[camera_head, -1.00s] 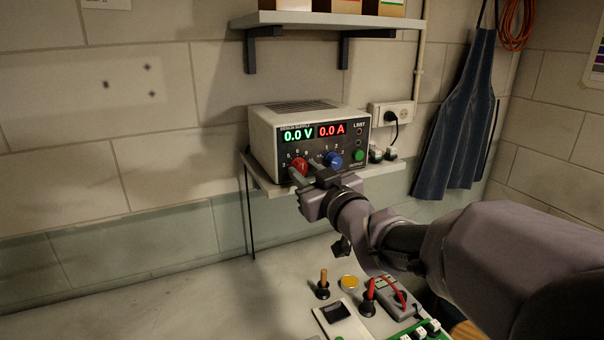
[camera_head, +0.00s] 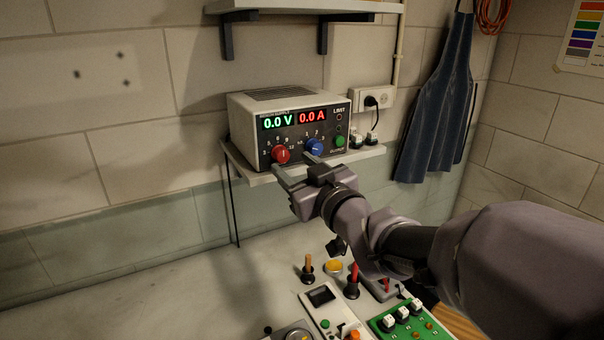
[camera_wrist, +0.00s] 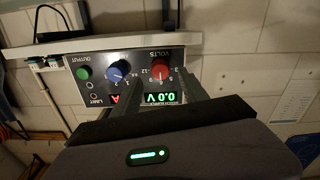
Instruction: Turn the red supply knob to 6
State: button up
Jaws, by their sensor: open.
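The red supply knob (camera_head: 281,154) is on the front of the bench supply (camera_head: 300,122), at the lower left. Its white mark points roughly up in the head view; the exact number is too small to read surely. The display reads 0.0 V and 0.0 A. My gripper (camera_head: 293,164) is open and empty in front of the panel, its fingers just below and right of the red knob. In the wrist view the panel is upside down; the red knob (camera_wrist: 160,70) shows beyond my fingers (camera_wrist: 168,88). I cannot tell any contact.
A blue knob (camera_head: 314,147) sits close right of the red one, near a fingertip. A green button (camera_head: 340,141) is further right. The supply stands on a small shelf (camera_head: 262,179). Below, a bench (camera_head: 150,296) holds switches and small devices; its left side is clear.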

jog(key=v, duration=1.3)
jog(key=shift+s, duration=0.25)
jog(key=s+d+f+m+g+h, duration=0.35)
jog(key=d+f+m+h, duration=0.25)
jog(key=d+m+h, duration=0.3)
jog(key=s+a+f+m+g+y, duration=0.1)
jog(key=s+a+f+g+y, duration=0.1)
jog(key=s, duration=0.5)
jog(key=s+a+f+m+g+y, duration=0.1)
jog(key=s+a+f+g+y, duration=0.1)
jog(key=s+a+f+g, duration=0.3)
jog(key=s+a+f, duration=0.1)
jog(key=s, duration=0.1)
jog(key=shift+s+f, duration=0.35)
jog(key=shift+s, duration=0.05)
